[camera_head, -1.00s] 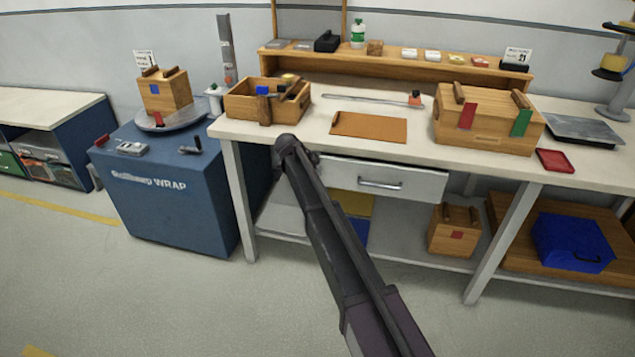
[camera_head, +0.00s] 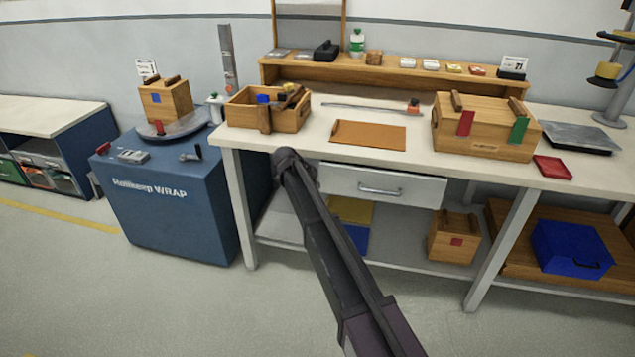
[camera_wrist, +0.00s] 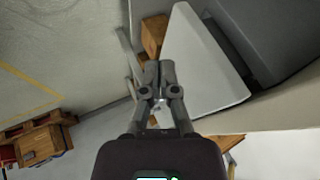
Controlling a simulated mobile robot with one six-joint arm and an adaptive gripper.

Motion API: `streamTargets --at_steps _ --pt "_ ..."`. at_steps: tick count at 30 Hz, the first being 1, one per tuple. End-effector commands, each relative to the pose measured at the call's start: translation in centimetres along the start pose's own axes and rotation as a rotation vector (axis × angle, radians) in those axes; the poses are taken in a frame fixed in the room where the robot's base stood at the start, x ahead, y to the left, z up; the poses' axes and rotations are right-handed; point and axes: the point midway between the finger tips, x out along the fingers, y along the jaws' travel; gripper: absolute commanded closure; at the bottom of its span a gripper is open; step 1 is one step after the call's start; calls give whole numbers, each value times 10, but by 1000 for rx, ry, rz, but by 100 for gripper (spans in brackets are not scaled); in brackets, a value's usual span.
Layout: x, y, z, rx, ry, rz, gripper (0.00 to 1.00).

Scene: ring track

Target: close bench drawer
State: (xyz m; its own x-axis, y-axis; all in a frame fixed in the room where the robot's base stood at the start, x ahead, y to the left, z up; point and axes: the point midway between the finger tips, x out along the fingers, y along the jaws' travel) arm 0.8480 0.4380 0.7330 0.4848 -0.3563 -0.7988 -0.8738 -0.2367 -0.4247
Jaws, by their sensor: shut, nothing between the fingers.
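The bench drawer (camera_head: 380,186) is a light grey front with a bar handle (camera_head: 380,190), under the top of the white bench (camera_head: 330,150). I cannot tell from the head view how far it stands out.
A blue wrap machine (camera_head: 170,205) stands left of the bench. The benchtop holds an open wooden box (camera_head: 240,112), a brown mat (camera_head: 368,135) and a large wooden crate (camera_head: 480,130). A bench leg (camera_head: 500,245) stands right of the drawer. The floor in front is clear.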

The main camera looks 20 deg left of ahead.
Motion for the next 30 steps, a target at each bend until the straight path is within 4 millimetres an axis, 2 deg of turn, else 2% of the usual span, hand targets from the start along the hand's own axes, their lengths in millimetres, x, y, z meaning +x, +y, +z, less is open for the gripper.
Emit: streamTargets --at_steps 3,21,30 --pt "-16 0 0 -2 -1 -1 100" --pt "-78 0 -1 -1 -1 -1 100" --pt "-98 1 -1 0 0 0 100"
